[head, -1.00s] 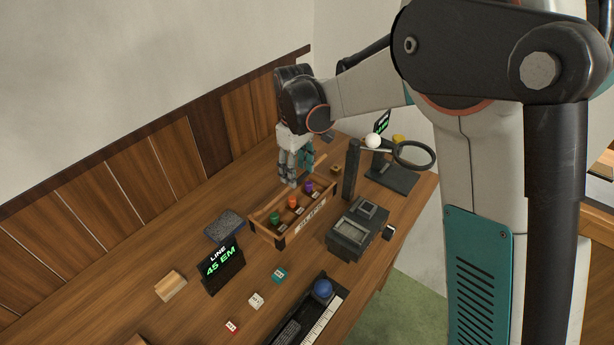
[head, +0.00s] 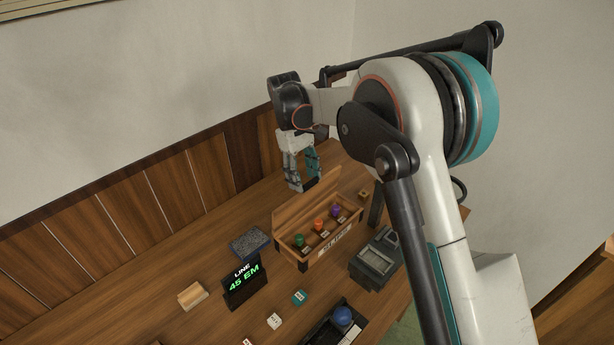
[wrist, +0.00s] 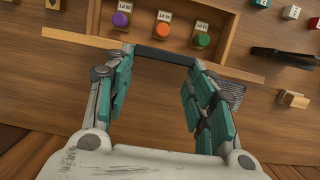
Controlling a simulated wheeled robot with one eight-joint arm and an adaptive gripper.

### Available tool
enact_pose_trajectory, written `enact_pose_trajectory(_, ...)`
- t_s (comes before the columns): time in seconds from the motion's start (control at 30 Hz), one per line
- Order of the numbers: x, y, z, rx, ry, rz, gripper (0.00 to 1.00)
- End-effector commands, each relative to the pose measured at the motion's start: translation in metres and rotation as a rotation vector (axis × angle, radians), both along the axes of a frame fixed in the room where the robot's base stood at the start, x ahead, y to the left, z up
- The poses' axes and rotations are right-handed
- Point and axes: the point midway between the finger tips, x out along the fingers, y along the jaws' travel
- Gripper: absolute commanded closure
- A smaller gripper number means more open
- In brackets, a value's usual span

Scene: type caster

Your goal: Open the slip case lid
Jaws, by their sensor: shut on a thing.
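The slip case (head: 312,258) is a wooden box on the table, with green, orange and purple knobs inside and a pale label on its front. Its wooden lid (head: 305,212) stands raised along the back edge. In the wrist view, the lid (wrist: 235,73) shows edge-on as a thin pale strip. My gripper (head: 306,186) is at the lid's top edge. In the wrist view, my gripper (wrist: 166,62) has its two fingers at the ends of a dark bar handle (wrist: 166,56) on the lid and is shut on it. The lid's far face is hidden.
A black sign reading "LINE 45 EM" (head: 243,285) and a dark speckled block (head: 249,243) stand left of the case. A grey device (head: 375,262) is close on its right. A wall rises behind.

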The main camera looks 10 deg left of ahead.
Motion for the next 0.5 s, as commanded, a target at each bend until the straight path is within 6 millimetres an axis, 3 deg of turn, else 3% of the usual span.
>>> enact_pose_trajectory(0.43,-0.0002,0.0025,-0.0041,-0.002,0.005,0.001,0.93)
enact_pose_trajectory(0.47,-0.0002,0.0025,-0.0041,-0.002,0.005,0.001,0.44)
enact_pose_trajectory(0.5,-0.0002,0.0025,-0.0039,-0.002,0.005,0.001,0.35)
